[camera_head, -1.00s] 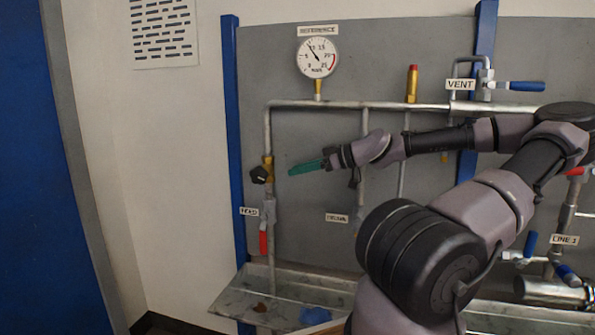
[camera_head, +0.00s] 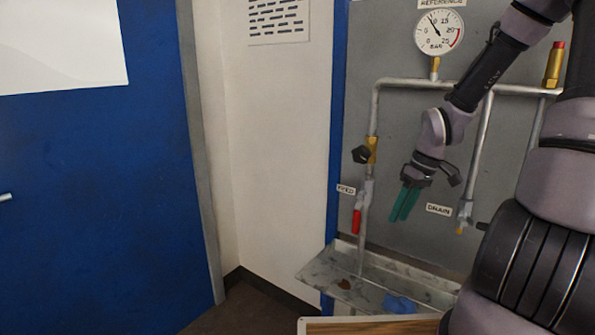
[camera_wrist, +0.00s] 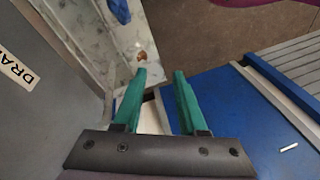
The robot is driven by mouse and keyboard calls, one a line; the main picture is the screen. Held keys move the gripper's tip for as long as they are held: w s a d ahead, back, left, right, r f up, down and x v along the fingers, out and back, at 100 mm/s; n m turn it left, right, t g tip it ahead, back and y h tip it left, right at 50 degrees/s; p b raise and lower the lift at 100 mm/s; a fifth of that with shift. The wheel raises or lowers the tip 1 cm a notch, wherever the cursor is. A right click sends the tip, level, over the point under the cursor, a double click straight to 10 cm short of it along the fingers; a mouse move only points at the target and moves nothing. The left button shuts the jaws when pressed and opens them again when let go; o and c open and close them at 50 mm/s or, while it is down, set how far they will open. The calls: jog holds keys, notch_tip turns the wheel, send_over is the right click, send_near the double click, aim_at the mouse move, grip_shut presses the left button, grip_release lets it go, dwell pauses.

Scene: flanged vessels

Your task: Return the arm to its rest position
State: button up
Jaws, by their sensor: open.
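My gripper (camera_head: 405,203) has green fingers and hangs pointing down in front of the grey panel, between the FEED and DRAIN labels. The wrist view shows its two fingers (camera_wrist: 159,80) apart with nothing between them. My arm reaches in from the upper right, bent at the elbow, with a large dark joint at the lower right. The gripper appears clear of the pipes.
A red-handled valve (camera_head: 357,221) and a black knob (camera_head: 361,154) are on the left pipe. The gauge (camera_head: 439,33) is above. A drip tray (camera_head: 340,285) holds a blue cloth (camera_head: 399,304). A blue door (camera_head: 100,190) stands left.

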jog(key=s+r+m+t, duration=0.3)
jog(key=s+r+m, duration=0.2)
jog(key=r, duration=0.8)
jog(key=s+a+r+m+t+h, duration=0.1)
jog(key=s+r+m+t, duration=0.2)
jog(key=r, duration=1.1)
jog(key=s+m, duration=0.2)
jog(key=s, duration=0.2)
jog(key=shift+a+m+t, duration=0.25)
jog(key=shift+m+t, duration=0.05)
jog(key=shift+w, duration=0.1)
dwell(0.7)
